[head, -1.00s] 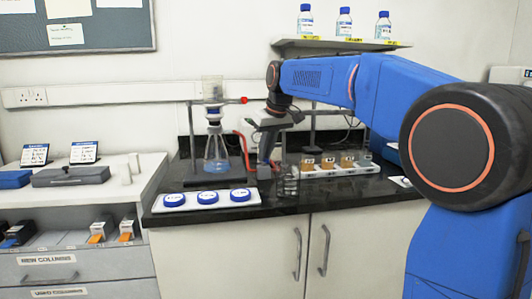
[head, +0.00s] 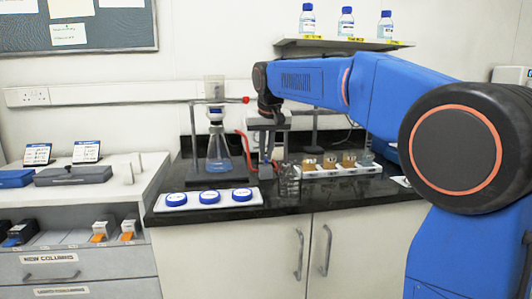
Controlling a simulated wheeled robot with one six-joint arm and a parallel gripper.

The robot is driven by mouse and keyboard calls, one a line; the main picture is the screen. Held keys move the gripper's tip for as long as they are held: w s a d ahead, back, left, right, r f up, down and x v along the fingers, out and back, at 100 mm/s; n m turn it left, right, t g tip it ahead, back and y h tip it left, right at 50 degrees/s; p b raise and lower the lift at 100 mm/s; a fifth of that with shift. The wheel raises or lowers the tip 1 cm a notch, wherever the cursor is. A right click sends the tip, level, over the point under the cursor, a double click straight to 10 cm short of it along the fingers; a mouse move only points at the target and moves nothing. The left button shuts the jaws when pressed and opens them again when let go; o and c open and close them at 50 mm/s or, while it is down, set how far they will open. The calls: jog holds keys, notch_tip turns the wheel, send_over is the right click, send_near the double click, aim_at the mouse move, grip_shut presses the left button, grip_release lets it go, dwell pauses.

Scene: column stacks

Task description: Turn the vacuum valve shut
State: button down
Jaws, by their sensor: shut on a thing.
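My gripper (head: 266,160) points down over the black bench top, behind the glass beaker. It is shut on a small grey fitting, the vacuum valve (head: 266,173), at the lower end of the red tube (head: 247,150). The valve is small and its handle is mostly hidden by the fingers, so its exact angle cannot be read. The red tube runs up towards the flask (head: 219,155), which stands upright to the left with bluish liquid in its bottom and a filter column above it.
A clear beaker (head: 289,184) stands close in front and right of my gripper. A white rack (head: 330,173) with amber jars is to the right. A tray (head: 181,208) with blue-lidded dishes lies at the front left.

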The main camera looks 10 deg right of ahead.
jog(key=c, duration=1.8)
grip_release()
jog(key=shift+c, duration=0.2)
jog(key=v, duration=1.7)
jog(key=shift+r, duration=0.2)
jog(key=shift+s, duration=0.1)
jog(key=s+d+f, duration=0.3)
jog(key=s+f, duration=0.8)
jog(key=f, duration=0.2)
jog(key=s+d+f, duration=0.4)
jog(key=s+f, duration=0.8)
jog(key=f, duration=0.1)
jog(key=s+d+f, duration=0.4)
jog(key=s+f, duration=0.8)
jog(key=f, duration=0.1)
jog(key=shift+f+n, duration=0.3)
jog(key=shift+f, duration=0.1)
